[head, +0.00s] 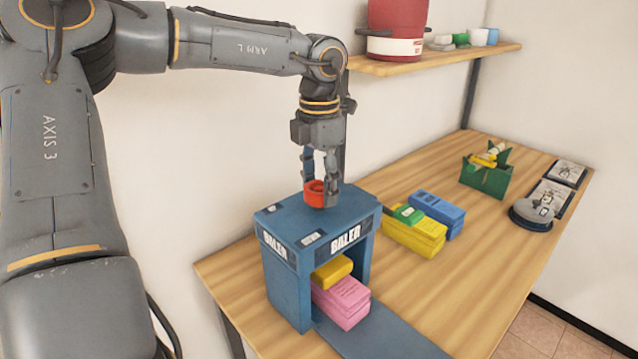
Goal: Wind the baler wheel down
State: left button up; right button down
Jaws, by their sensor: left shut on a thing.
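The blue baler (285,280) stands on the near left part of the wooden table, with its open front facing right. The red-orange baler wheel (315,194) sits on top of it. My left gripper (321,190) points straight down over the baler and is shut on the wheel, a finger at each side. Inside the baler a yellow block (333,271) lies on top of a stack of pink blocks (343,301). The wheel's shaft is hidden. My right gripper is not in view.
Yellow bundles (414,236) and blue bundles (437,212) lie right of the baler. Farther back are a green box (486,178), a grey round device (532,214) and dark-framed trays (551,196). A shelf (440,57) with a red bucket (396,28) hangs above.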

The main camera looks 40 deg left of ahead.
pick_arm(q)
jog(key=m, duration=0.3)
jog(key=shift+m, duration=0.4)
jog(key=m, duration=0.4)
jog(key=shift+f+m+p, duration=0.1)
jog(key=shift+m+p, duration=0.2)
jog(key=shift+p, duration=0.1)
jog(key=m, duration=0.4)
jog(key=shift+s+p, duration=0.1)
jog(key=shift+p, duration=0.2)
jog(key=m, duration=0.4)
jog(key=shift+p, duration=0.3)
jog(key=m, duration=0.4)
jog(key=shift+m+p, duration=0.3)
jog(key=m, duration=0.3)
jog(key=shift+m, duration=0.3)
jog(key=m+p, duration=0.1)
jog(key=m, duration=0.3)
jog(key=shift+m, duration=1.9)
jog(key=shift+f, duration=0.1)
